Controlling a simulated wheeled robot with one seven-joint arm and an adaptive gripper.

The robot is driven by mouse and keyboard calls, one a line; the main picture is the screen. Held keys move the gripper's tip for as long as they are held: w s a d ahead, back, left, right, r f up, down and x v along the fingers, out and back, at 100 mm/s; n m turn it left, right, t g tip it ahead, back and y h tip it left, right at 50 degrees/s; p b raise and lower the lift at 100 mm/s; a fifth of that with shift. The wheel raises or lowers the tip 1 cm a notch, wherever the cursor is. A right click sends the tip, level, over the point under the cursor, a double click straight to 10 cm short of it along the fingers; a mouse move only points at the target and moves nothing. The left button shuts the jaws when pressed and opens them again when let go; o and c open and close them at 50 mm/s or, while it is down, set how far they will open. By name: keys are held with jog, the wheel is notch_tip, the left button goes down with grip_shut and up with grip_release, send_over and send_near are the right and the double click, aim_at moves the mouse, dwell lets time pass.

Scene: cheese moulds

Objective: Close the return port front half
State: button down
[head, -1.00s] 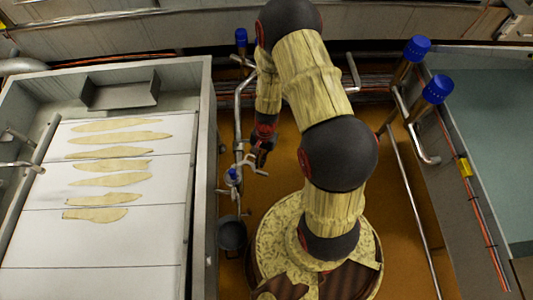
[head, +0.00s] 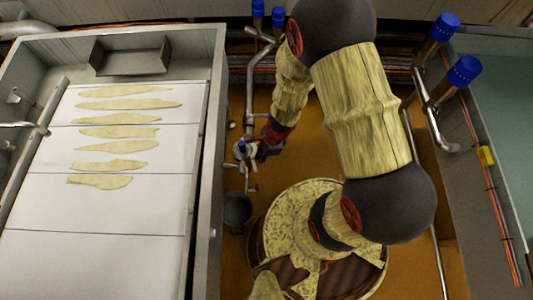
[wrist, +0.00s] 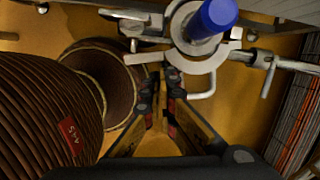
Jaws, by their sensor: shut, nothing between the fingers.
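A blue-capped valve (head: 242,147) stands on the pipework beside the table. Its blue cap (wrist: 212,17), metal ring and side arms fill the top of the wrist view. No part is clearly marked as the return port front half; this valve is the fitting closest to my gripper. My gripper (wrist: 165,76) is shut and empty, its fingertips just below the ring and left side arm. I cannot tell whether they touch. In the head view my gripper (head: 262,150) is right beside the valve, hiding part of it.
A dark round bucket-like vessel (head: 237,208) is below the valve. A table with a pale top (head: 60,205) and several flat pieces borders the left. Blue-capped pipes (head: 463,72) stand at right. A ribbed brown cylinder (wrist: 40,110) is close at left in the wrist view.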

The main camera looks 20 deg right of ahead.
jog(key=shift+s+a+m+b, duration=0.2)
jog(key=shift+a+m+b, duration=0.4)
jog(key=shift+a+m, duration=0.5)
jog(key=shift+t, duration=0.3)
